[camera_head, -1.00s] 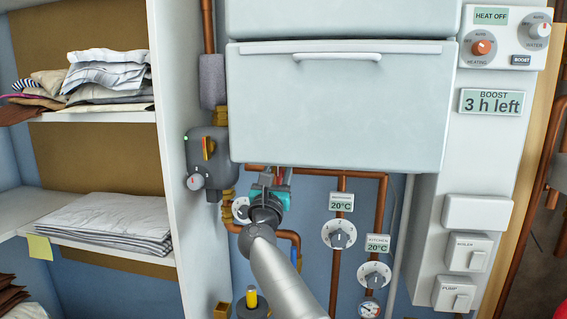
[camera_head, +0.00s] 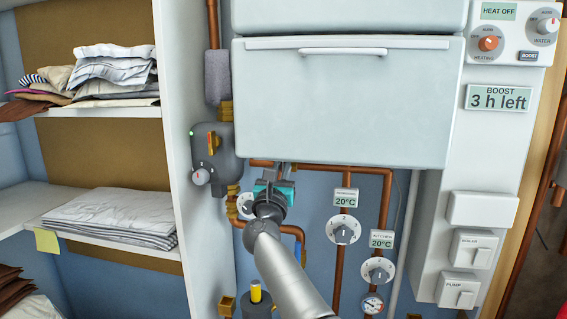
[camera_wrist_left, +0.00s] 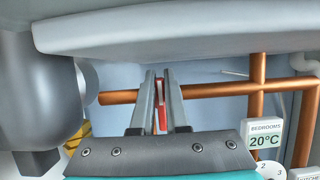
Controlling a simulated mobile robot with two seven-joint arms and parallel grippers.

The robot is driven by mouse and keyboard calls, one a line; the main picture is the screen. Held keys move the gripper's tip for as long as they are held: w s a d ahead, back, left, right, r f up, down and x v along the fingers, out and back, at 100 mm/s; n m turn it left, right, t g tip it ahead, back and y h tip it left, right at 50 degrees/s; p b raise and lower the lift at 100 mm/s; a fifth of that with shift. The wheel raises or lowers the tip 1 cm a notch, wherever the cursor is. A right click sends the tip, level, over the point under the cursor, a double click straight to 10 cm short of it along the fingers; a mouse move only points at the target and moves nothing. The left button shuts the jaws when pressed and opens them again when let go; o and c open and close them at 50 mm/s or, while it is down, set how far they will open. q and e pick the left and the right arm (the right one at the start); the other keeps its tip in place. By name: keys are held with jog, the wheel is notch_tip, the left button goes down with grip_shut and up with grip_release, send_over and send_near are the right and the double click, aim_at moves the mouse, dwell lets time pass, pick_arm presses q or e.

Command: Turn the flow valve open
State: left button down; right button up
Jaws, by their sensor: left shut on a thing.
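A thin red handle (camera_wrist_left: 161,107), likely the flow valve's lever, shows in the left wrist view. It lies between the two fingers of my left gripper (camera_wrist_left: 160,78), which is shut on it in front of a horizontal copper pipe (camera_wrist_left: 205,91). In the head view my left gripper (camera_head: 277,172) is just under the white boiler casing (camera_head: 345,110). My own wrist hides the handle there. My right gripper is in neither view.
A grey valve unit (camera_head: 212,155) is left of my gripper. The bedrooms dial (camera_head: 343,230) and kitchen dial (camera_head: 378,270) are to its right. Shelves with folded laundry (camera_head: 115,215) stand at left. The casing's lower edge is close above my gripper.

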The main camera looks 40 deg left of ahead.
pick_arm(q)
jog(key=shift+m, duration=0.3)
jog(key=m, duration=0.1)
jog(key=m+h, duration=0.1)
jog(key=m+t+h, duration=0.1)
jog(key=shift+w+d+m, duration=0.1)
jog(key=shift+d+m, duration=0.15)
jog(key=shift+m, duration=0.05)
jog(key=shift+w+d+f+m+g+h+p, duration=0.25)
jog(key=shift+m+h+p, duration=0.95)
jog(key=shift+m, duration=1.85)
jog(key=shift+w+d+f+m+g+h+p, duration=0.1)
jog(key=shift+d+f+m+g+h+p, duration=0.3)
jog(key=shift+m+h+p, duration=1.75)
jog(key=shift+w+d+f+m+g+h+p, duration=0.1)
jog(key=shift+f+m+g+h+p, duration=0.4)
jog(key=shift+m, duration=3.5)
jog(key=shift+y, duration=0.35)
jog(key=c, duration=0.9)
grip_release()
